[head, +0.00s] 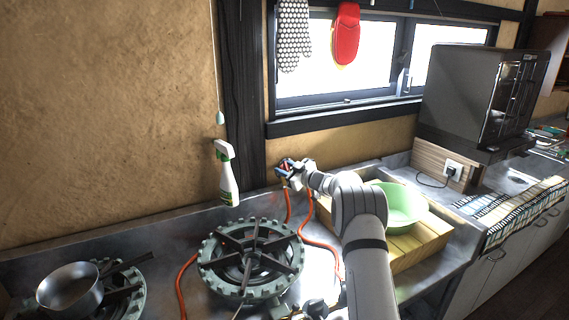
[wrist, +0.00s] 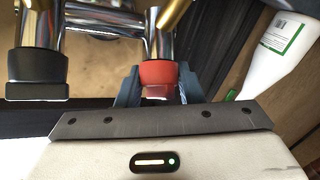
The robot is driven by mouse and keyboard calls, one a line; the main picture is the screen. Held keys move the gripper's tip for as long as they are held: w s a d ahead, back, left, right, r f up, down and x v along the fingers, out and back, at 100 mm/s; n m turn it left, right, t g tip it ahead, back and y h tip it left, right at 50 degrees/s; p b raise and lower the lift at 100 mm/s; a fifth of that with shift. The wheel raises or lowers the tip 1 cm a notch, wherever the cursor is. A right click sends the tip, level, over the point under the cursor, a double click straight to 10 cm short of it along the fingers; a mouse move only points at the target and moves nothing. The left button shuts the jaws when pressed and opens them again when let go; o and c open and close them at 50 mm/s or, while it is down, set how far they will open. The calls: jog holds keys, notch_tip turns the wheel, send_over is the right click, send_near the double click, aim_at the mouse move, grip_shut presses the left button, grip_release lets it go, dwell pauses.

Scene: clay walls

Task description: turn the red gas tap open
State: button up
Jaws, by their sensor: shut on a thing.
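The red gas tap (wrist: 159,73) sits on a metal pipe in the wrist view, between the two blue-grey fingers of my gripper (wrist: 158,88). The fingers are shut on its sides. In the head view my gripper (head: 289,168) is at the back of the counter near the wall, below the window. The tap is small there and mostly hidden by the gripper. A second tap with a black handle (wrist: 37,75) is on the pipework to the left in the wrist view, apart from my fingers.
A white and green spray bottle (head: 228,180) stands left of my gripper; it also shows in the wrist view (wrist: 282,50). Orange hoses (head: 325,246) run to a gas burner (head: 219,274). A green bowl (head: 407,211) sits right of my arm. A pan (head: 70,289) is front left.

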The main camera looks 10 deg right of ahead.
jog(key=shift+r+n+g+y+p, duration=0.1)
jog(key=shift+n+g+y+p, duration=0.35)
jog(key=shift+n, duration=0.35)
jog(key=o, duration=1)
jog(key=shift+c, duration=0.2)
jog(key=b+v, duration=0.1)
jog(key=v, duration=0.6)
jog(key=shift+s+d, duration=0.25)
jog(key=shift+d, duration=0.05)
